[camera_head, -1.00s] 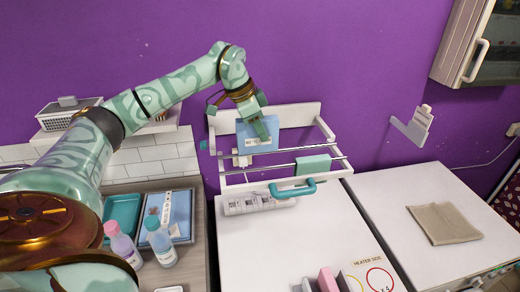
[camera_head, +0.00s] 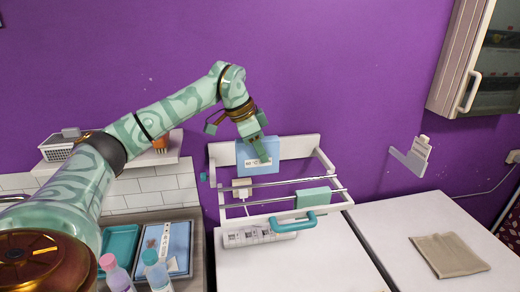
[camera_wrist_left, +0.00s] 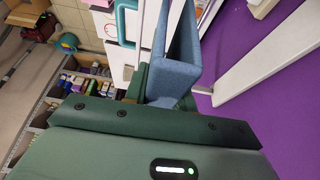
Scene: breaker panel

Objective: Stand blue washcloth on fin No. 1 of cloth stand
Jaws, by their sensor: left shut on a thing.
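The blue washcloth (camera_head: 255,152) is a folded light-blue piece with a white label. My left gripper (camera_head: 262,150) is shut on it and holds it upright in front of the wall rack's back board. In the left wrist view the washcloth (camera_wrist_left: 181,60) projects beyond the green jaws as a folded blue shape. A small pink item (camera_wrist_left: 110,30) shows there on a white surface, possibly part of the cloth stand; its fins cannot be made out. My right gripper is not in view.
The white wall rack (camera_head: 305,146) has metal rails and a hanging green cloth (camera_head: 313,198). A teal handle (camera_head: 292,223) is in front. A beige cloth (camera_head: 448,255) lies on the right counter. Bottles and trays stand at left. The white top below the rack is largely clear.

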